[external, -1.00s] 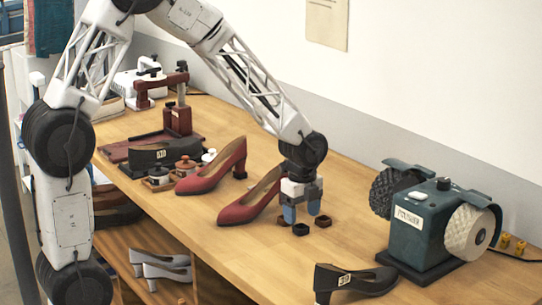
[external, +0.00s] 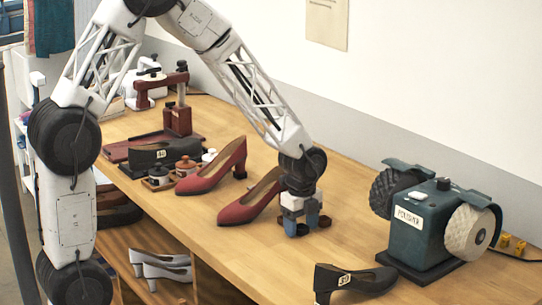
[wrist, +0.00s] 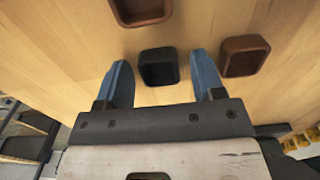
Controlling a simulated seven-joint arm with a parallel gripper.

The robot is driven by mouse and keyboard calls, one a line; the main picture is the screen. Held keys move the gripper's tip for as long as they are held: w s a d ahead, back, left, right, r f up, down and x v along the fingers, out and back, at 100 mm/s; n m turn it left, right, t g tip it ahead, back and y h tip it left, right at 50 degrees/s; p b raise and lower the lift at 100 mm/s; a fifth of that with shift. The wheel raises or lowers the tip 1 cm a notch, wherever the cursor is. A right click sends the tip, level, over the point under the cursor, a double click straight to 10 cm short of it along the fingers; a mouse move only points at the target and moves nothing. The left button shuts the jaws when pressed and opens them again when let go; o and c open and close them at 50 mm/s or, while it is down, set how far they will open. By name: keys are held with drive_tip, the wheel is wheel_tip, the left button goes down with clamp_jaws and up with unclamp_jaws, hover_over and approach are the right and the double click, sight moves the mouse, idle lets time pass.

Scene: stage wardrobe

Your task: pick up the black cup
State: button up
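The black cup (wrist: 158,67) is small and square with rounded corners. In the wrist view it sits between the tips of my two blue fingers, with a gap on each side. My gripper (wrist: 159,80) is open; no contact with the cup shows. In the external view my gripper (external: 303,226) is low over the bench beside the red shoes, and its fingers mostly hide the black cup.
A brown cup (wrist: 246,56) stands close by my right finger in the wrist view, and another brown cup (wrist: 140,10) is beyond the black one. Red heels (external: 215,170), a black shoe (external: 350,281) and a green polisher (external: 420,225) stand around. Bench between is clear.

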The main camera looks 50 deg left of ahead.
drive_tip(key=c, duration=0.8)
drive_tip(key=shift+r, duration=0.1)
drive_tip(key=shift+r, duration=1.4)
drive_tip(key=shift+s+r, duration=0.25)
drive_tip(key=shift+r, duration=0.05)
drive_tip(key=s, duration=0.5)
drive_tip(key=s+r, duration=0.1)
drive_tip(key=s, duration=0.9)
drive_tip(key=shift+s+a+r, duration=0.1)
drive_tip(key=shift+s+r, duration=0.1)
drive_tip(key=shift+s, duration=0.05)
drive_tip(key=shift+w, duration=0.15)
